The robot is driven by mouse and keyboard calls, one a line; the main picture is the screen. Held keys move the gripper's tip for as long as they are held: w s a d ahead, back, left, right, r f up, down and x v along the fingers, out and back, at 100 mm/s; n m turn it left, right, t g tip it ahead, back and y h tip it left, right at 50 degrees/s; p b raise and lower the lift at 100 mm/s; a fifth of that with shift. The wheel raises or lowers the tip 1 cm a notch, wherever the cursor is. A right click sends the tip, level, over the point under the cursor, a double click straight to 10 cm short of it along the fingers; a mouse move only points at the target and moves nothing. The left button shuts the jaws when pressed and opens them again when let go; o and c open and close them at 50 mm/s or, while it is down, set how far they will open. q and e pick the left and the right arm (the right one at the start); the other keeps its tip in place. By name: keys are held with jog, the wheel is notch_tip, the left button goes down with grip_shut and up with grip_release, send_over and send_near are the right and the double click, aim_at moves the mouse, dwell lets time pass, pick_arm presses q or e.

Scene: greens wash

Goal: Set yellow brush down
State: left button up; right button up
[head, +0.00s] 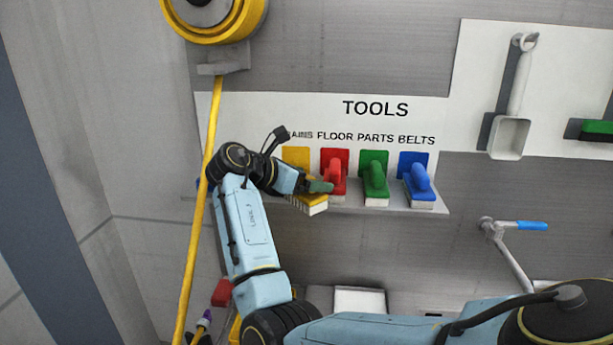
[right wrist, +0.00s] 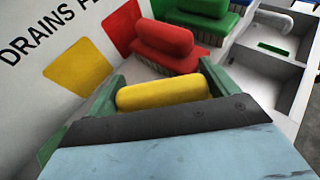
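The yellow brush (head: 312,203) is at the left end of the tool shelf (head: 345,203), in front of the yellow patch under the "DRAINS" label. Its pale bristles face down, and it looks slightly turned against the shelf edge. My right gripper (head: 316,186) is at the brush, hiding much of it. In the right wrist view, the green fingers of my right gripper (right wrist: 162,92) close on the two ends of the yellow brush's handle (right wrist: 162,93). Whether the bristles rest on the shelf cannot be told. My left gripper is not in view.
Red (head: 334,175), green (head: 374,180) and blue (head: 416,181) brushes stand in a row to the right on the shelf. A yellow hose (head: 200,200) hangs at left from a reel (head: 215,15). A white scoop (head: 510,130) hangs at upper right.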

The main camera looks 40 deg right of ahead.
jog(key=shift+o, duration=1.2)
jog(key=shift+s+a+r, duration=0.1)
jog(key=shift+a+r, duration=0.05)
jog(key=shift+r, duration=0.1)
jog(key=shift+s+a+r, duration=0.1)
jog(key=shift+a+r, duration=0.05)
jog(key=shift+a, duration=0.2)
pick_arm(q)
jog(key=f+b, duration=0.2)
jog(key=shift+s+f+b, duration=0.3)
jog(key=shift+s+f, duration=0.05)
pick_arm(e)
jog(key=v, duration=1.1)
jog(key=shift+a+r, duration=0.2)
